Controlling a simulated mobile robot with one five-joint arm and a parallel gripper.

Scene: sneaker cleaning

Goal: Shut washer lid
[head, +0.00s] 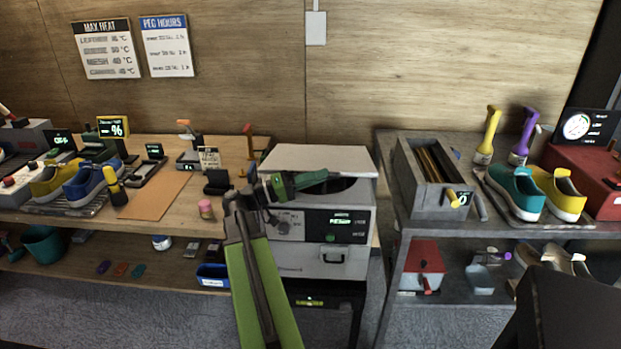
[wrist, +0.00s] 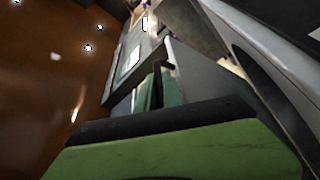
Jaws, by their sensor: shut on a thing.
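The washer (head: 325,258) is a white box with a dark control panel, in the middle of the head view. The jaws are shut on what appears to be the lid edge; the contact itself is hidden. In the wrist view, the green gripper body fills the bottom, and a pale curved rim (wrist: 262,75) runs along the right.
A wooden bench (head: 150,195) with sneakers and small tools stands left of the washer. A grey metal shelf (head: 480,228) on the right holds a grey bin (head: 420,190), brushes and more sneakers. Both stand close to the washer's sides.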

